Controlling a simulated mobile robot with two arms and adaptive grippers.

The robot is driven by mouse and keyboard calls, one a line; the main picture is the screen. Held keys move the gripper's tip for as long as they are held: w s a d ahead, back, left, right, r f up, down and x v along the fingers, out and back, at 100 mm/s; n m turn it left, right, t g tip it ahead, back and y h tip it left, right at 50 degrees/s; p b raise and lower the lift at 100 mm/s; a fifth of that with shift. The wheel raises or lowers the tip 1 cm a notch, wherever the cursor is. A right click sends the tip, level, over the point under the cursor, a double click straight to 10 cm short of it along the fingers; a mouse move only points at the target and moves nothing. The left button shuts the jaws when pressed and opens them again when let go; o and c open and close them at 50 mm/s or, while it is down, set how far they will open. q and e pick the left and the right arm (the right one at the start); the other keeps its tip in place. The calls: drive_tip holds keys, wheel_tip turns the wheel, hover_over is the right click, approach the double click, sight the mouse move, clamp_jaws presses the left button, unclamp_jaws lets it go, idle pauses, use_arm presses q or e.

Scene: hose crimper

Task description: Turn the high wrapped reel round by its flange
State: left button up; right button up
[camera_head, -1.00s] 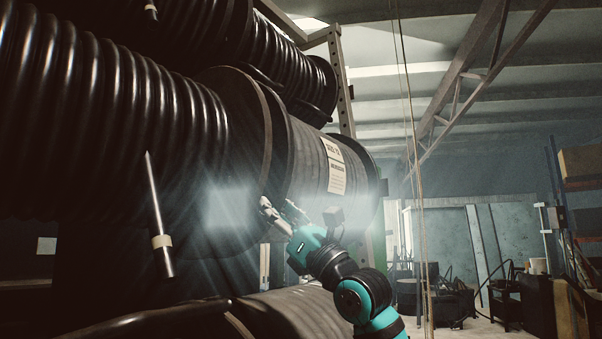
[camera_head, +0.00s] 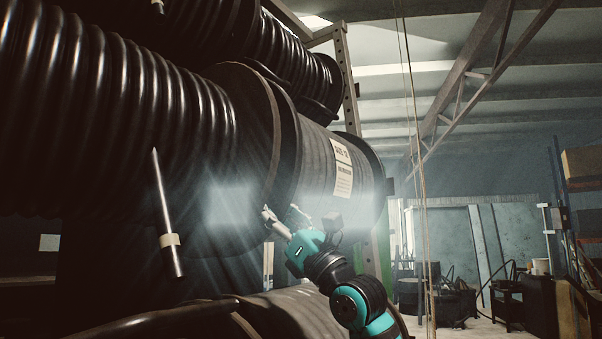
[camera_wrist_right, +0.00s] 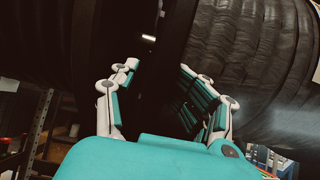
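The wrapped reel (camera_head: 318,165) lies on its side in the rack, dark, with a white label on its wrap. Its near flange (camera_head: 287,135) is a black disc edge beside ribbed black hose; its far flange (camera_head: 369,185) is at the right. My right gripper (camera_head: 285,214) is at the low part of the near flange. In the right wrist view its fingers (camera_wrist_right: 170,88) are spread apart, with the dark flange edge (camera_wrist_right: 178,40) running down between them. I cannot tell whether they touch it. My left gripper is not in view.
Another black ribbed reel (camera_head: 290,72) is above and a wrapped roll (camera_head: 300,312) is below. A perforated rack post (camera_head: 346,85) stands behind. A thin rope (camera_head: 418,150) hangs to the right. A pointed rod (camera_head: 166,215) is at the left. Open room lies to the right.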

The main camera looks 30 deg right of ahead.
sight(277, 220)
drive_tip(key=shift+w+a+f, duration=0.2)
drive_tip(key=shift+f, duration=0.1)
drive_tip(key=shift+s+f+b, duration=0.4)
drive_tip(key=shift+f+b, duration=0.15)
drive_tip(key=shift+b, duration=0.3)
drive_tip(key=shift+b+v, duration=1.05)
drive_tip(key=shift+v, duration=0.2)
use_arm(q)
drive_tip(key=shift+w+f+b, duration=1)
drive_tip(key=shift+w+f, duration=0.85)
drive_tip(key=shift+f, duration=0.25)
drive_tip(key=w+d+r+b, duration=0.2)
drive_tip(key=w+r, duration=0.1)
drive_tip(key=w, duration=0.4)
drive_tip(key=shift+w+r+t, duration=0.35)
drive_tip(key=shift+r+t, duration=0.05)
use_arm(e)
drive_tip(key=shift+d+r+v, duration=0.1)
drive_tip(key=shift+v, duration=1.2)
drive_tip(key=shift+d+r+v, duration=0.15)
drive_tip(key=shift+v, duration=1.2)
drive_tip(key=shift+s, duration=0.1)
